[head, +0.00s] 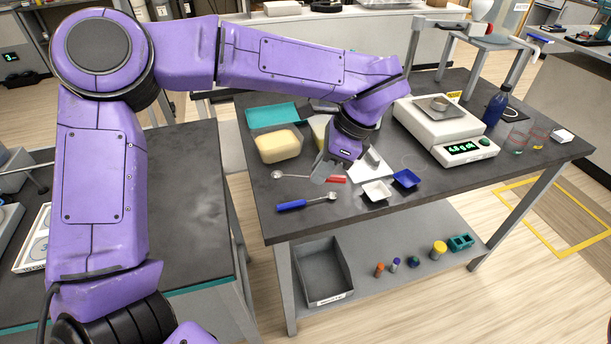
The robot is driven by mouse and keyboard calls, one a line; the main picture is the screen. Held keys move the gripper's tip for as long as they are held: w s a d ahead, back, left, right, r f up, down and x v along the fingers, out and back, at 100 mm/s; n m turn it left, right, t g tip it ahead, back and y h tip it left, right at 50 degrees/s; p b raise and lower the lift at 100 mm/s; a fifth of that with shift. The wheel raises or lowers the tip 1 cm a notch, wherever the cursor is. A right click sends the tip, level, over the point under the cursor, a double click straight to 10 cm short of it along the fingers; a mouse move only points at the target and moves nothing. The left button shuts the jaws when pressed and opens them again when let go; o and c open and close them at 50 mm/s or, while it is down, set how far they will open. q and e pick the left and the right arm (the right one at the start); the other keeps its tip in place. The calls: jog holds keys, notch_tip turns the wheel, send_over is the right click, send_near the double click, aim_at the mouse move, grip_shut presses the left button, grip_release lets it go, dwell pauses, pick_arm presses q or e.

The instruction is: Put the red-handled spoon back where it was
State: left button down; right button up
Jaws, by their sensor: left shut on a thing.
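The red-handled spoon (298,176) is on or just above the dark tabletop, its bowl toward the left and its red handle to the right. My left gripper (322,178) comes down from above and is shut on the spoon near its handle. I cannot tell whether the spoon touches the table. My right gripper is not in view.
A blue-handled spoon (307,203) lies just in front. White (377,191) and blue (407,179) weighing trays sit to the right, beyond them a balance (440,125) with a dish on it.

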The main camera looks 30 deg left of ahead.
pick_arm(q)
jog(key=w+a+f+p, duration=0.2)
jog(key=w+a+f, duration=0.1)
jog(key=f, duration=0.1)
jog(key=w+a+f+p, duration=0.2)
jog(key=w+a+f, duration=0.1)
jog(key=w+a, duration=0.1)
jog(key=shift+w+a+f, duration=0.1)
jog(key=shift+w+f, duration=0.05)
jog(key=shift+f, duration=0.25)
notch_tip(320, 180, down, 4)
jog(key=shift+w+a+r+p, duration=0.1)
jog(key=shift+a+r+p, duration=0.05)
jog(key=shift+r+p, duration=0.15)
jog(key=shift+f, duration=0.1)
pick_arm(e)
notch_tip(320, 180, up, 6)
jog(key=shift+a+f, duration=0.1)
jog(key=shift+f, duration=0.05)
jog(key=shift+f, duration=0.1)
